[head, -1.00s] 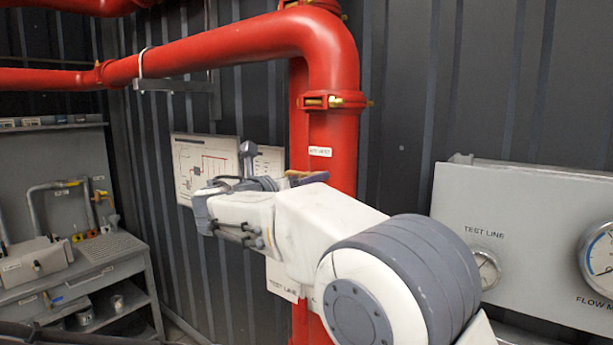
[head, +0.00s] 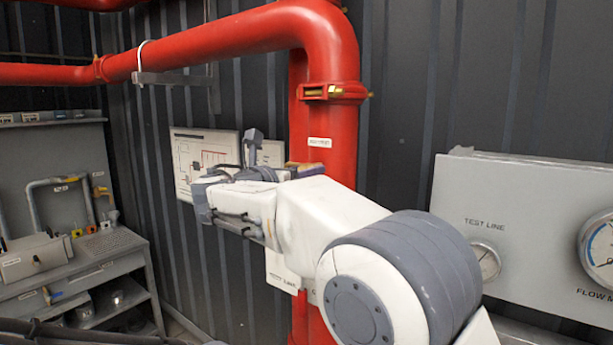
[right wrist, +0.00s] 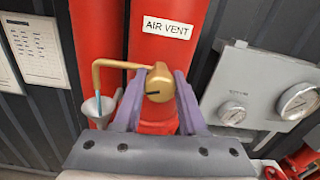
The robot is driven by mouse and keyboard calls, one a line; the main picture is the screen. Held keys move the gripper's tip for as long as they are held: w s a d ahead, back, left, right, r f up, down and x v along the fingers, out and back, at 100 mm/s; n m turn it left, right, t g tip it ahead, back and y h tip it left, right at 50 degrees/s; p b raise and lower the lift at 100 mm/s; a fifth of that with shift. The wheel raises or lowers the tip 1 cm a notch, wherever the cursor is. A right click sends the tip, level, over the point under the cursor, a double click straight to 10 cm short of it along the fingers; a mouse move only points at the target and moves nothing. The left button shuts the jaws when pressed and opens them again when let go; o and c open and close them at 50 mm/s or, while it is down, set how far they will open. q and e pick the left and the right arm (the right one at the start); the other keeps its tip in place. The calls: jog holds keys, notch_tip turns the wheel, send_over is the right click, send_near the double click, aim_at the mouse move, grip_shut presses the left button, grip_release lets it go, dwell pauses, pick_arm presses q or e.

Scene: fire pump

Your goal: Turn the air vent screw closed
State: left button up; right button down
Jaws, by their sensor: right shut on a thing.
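The air vent screw (right wrist: 159,84) is a brass knob with a dark slot. It shows in the right wrist view, in front of the red pipe (right wrist: 167,38) and below the "AIR VENT" label (right wrist: 167,28). My right gripper (right wrist: 157,90) is shut on the screw, with one purple finger on each side of it. My left gripper is not in view.
A thin brass tube (right wrist: 105,75) bends left from the vent and down toward a grey funnel (right wrist: 97,106). A grey gauge panel (head: 525,240) stands to the right. A grey workbench (head: 75,265) is at the left.

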jog(key=m+b, duration=0.3)
jog(key=m, duration=0.2)
jog(key=shift+f+m, duration=0.15)
jog(key=shift+m, duration=0.15)
jog(key=m+b, duration=0.3)
jog(key=m, duration=0.2)
jog(key=shift+b, duration=0.35)
jog(key=m+b, duration=0.2)
jog(key=m, duration=0.3)
jog(key=shift+m+b, duration=0.3)
jog(key=shift+m, duration=0.1)
jog(key=m+b, duration=0.2)
jog(key=m, duration=0.3)
jog(key=shift+m, duration=0.4)
jog(key=shift+c, duration=2.3)
grip_release()
jog(key=shift+s, duration=0.1)
